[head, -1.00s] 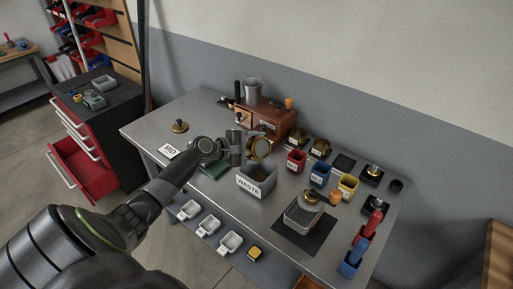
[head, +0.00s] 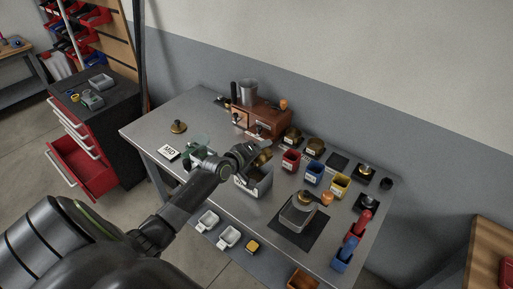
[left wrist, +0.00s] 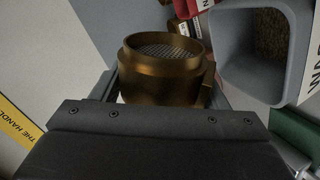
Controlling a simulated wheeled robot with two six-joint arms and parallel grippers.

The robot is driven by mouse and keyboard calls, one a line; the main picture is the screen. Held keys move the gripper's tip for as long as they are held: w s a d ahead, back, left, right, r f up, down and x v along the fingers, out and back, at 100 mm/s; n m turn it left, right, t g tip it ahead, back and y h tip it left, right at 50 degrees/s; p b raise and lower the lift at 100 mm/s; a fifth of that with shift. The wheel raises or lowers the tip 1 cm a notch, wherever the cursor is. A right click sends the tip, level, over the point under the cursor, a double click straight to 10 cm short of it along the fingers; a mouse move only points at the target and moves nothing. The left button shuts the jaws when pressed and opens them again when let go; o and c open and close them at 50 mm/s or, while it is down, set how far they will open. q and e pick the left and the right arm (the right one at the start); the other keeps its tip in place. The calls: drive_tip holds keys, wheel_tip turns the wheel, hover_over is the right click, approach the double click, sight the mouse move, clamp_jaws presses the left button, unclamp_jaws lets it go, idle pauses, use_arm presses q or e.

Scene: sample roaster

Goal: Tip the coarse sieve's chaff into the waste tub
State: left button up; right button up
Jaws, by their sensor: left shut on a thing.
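My left gripper (head: 250,156) is shut on a brass sieve (head: 264,157). The sieve also fills the middle of the left wrist view (left wrist: 160,75), where its round rim and mesh show. The grey waste tub (head: 262,186) stands on the bench just below the gripper, and the arm partly covers it and its label. In the left wrist view the tub (left wrist: 232,60) is beside the sieve, with brown grainy matter inside. The sieve appears above or at the tub's back edge; the exact height is hard to tell. Whether chaff is in the sieve cannot be seen.
Red (head: 291,160), blue (head: 314,173) and yellow (head: 340,186) cups stand right of the tub. A wooden box machine (head: 262,118) stands behind. A grey container (head: 297,215) sits on a dark mat at front right.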

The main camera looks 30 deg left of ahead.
use_arm(q)
drive_tip(key=shift+d+r+m+t, duration=0.1)
drive_tip(key=shift+d+m+t, duration=0.2)
drive_tip(key=shift+m, duration=0.1)
drive_tip(key=shift+s+d+m+y, duration=0.1)
drive_tip(key=shift+m+y, duration=0.4)
drive_tip(key=shift+m, duration=0.2)
drive_tip(key=shift+d+m+t+y+b, duration=0.15)
drive_tip(key=shift+m+t+y+b, duration=0.2)
drive_tip(key=shift+m+b, duration=0.35)
drive_tip(key=m+b, duration=0.1)
drive_tip(key=b, duration=0.1)
drive_tip(key=m+t+y+b, duration=0.1)
drive_tip(key=m+b, duration=0.1)
drive_tip(key=b, duration=0.1)
drive_tip(key=f+m+t+b, duration=0.1)
drive_tip(key=m+b, duration=0.1)
drive_tip(key=shift+s+d+f+t+y+b, duration=0.1)
drive_tip(key=shift+d+t+y+b, duration=0.15)
drive_tip(key=shift+d+y+b, duration=0.1)
drive_tip(key=shift+m+t+b, duration=0.3)
drive_tip(key=shift+m+b, duration=0.4)
drive_tip(key=shift+m, duration=0.2)
drive_tip(key=shift+r, duration=0.2)
